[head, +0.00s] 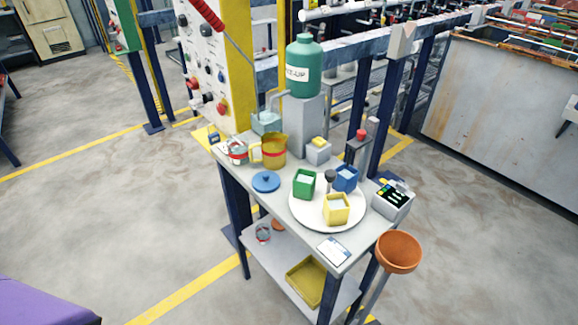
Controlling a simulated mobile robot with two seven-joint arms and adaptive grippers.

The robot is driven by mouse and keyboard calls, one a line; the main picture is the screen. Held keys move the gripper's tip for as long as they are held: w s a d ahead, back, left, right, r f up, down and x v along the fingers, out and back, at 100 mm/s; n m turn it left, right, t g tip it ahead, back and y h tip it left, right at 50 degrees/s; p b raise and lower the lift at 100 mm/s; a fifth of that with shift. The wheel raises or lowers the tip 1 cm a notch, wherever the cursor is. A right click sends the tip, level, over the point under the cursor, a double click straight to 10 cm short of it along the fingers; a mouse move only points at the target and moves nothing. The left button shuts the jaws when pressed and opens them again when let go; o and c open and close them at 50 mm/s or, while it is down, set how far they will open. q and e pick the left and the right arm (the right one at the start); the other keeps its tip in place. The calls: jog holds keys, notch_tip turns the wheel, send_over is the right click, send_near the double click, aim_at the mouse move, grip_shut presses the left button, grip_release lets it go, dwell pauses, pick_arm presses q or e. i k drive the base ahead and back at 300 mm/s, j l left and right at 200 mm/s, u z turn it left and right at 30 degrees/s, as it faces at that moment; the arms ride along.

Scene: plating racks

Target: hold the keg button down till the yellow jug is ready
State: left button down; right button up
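The yellow jug (276,152) stands upright on the grey bench near its back edge and has a reddish band around it. The teal keg (305,66), with a white label ending in "Z-UP", sits on a grey block (304,124). A pale spout (276,100) reaches left from the block, with a pale teal vessel (265,122) behind the jug. A small grey box with a yellow button (319,142) stands right of the jug, and nothing touches it. The liquid level in the jug cannot be made out. Neither of my grippers is in view.
The bench (285,197) also holds a white round plate (318,221) with green, blue and yellow cups, a blue lid (265,181), a tin (236,151) and a meter box (393,199). An orange funnel (398,252) stands at the right front. Floor left is open.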

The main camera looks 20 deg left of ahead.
aim_at(319, 142)
jog(key=i+l+u, duration=0.15)
jog(key=l+u, duration=0.3)
jog(key=l, duration=0.45)
jog(key=l+u, duration=0.5)
jog(key=l, duration=0.4)
jog(key=i, duration=0.05)
